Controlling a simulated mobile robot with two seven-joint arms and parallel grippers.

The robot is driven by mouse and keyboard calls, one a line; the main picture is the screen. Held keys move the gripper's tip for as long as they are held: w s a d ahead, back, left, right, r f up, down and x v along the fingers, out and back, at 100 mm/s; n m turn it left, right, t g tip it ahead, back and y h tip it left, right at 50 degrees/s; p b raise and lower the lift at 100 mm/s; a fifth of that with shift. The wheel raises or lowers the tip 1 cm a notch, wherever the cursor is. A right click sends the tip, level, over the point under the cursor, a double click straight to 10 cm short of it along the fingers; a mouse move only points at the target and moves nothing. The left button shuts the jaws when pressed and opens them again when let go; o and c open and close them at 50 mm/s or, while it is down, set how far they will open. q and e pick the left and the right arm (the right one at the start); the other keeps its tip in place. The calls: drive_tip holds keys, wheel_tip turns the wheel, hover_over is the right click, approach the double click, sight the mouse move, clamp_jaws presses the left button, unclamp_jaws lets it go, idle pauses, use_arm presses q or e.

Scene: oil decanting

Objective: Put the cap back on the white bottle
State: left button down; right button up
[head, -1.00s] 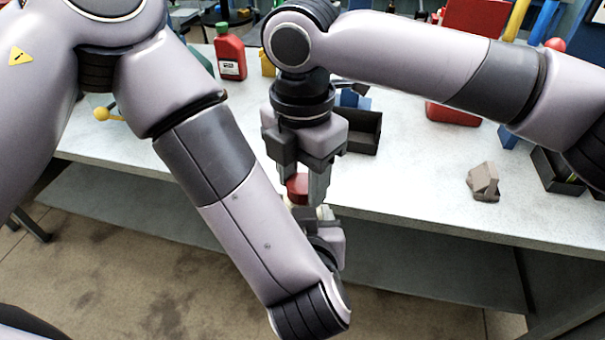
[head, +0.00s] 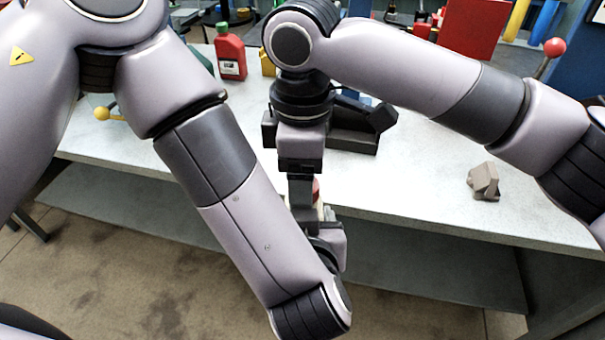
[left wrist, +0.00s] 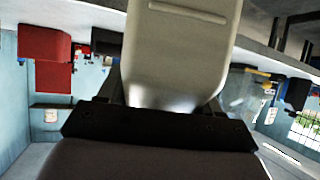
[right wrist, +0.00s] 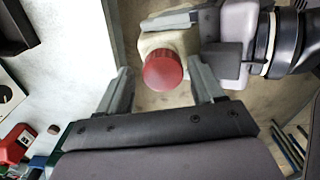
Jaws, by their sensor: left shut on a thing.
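The white bottle (right wrist: 165,40) is upright in front of the bench, seen from above in the right wrist view. Its pale body also fills the middle of the left wrist view (left wrist: 182,50). My left gripper (head: 326,218) is shut on the bottle's body. The red cap (right wrist: 163,70) sits over the bottle's neck; its seating is hidden. In the head view, only a sliver of the cap (head: 316,187) shows. My right gripper (right wrist: 161,66) points down above the bottle, its fingers apart on either side of the cap, with small gaps visible.
The grey bench (head: 420,190) lies behind the grippers. A black bin (head: 350,140) stands just behind my right gripper. A brown lump (head: 484,181) is on the right, and a red bottle (head: 230,55) is at the back left. The bench between bin and lump is clear.

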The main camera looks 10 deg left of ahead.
drive_tip(key=shift+s+r, duration=0.1)
drive_tip(key=shift+r, duration=2.2)
drive_tip(key=shift+c, duration=1.4)
drive_tip(key=shift+r+n, duration=1.2)
drive_tip(key=shift+r, duration=0.5)
drive_tip(key=shift+f, duration=0.15)
drive_tip(key=shift+f, duration=3.9)
